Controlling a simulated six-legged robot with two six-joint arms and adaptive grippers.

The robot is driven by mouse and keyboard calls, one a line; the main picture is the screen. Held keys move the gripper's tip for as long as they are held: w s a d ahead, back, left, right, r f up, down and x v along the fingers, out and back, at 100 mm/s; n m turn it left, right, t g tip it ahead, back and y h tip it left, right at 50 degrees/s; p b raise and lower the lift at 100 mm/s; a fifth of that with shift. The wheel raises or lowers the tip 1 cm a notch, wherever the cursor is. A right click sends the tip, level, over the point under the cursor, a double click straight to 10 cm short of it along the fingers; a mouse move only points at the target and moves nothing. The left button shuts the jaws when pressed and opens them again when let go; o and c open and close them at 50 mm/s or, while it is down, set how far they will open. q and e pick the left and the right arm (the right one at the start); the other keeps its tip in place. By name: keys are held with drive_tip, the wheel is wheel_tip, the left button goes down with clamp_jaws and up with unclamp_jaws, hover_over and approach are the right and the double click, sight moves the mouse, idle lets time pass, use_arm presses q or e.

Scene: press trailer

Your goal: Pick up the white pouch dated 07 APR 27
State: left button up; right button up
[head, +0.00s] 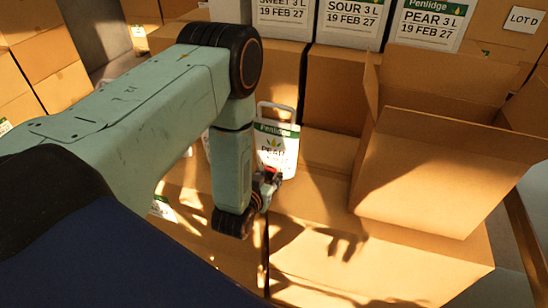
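A white pouch with a green Penlidge band and a loop handle (289,158) stands upright near the middle of the head view. Its label seems to read PEAR; the lower lines, where a date might be, are covered or too small to read. My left gripper (268,186) is at the pouch's lower front, overlapping it in the picture. I cannot tell whether it touches the pouch, or whether its fingers are open or shut. My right gripper is not in view. No 07 APR 27 date is readable anywhere.
An open carton (420,170) stands at right, flaps raised. A LOT D sign (523,19) is far right. Brown cartons (35,50) are stacked left. My arm hides the left middle.

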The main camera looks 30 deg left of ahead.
use_arm(q)
drive_tip(key=shift+d+r, duration=0.15)
drive_tip(key=shift+d, duration=0.15)
drive_tip(key=c, duration=0.3)
drive_tip(key=shift+w, duration=0.1)
drive_tip(key=c, duration=0.3)
drive_tip(key=shift+a, duration=0.2)
clamp_jaws()
drive_tip(key=shift+d, duration=0.1)
drive_tip(key=shift+w, duration=0.1)
drive_tip(key=shift+r, duration=0.15)
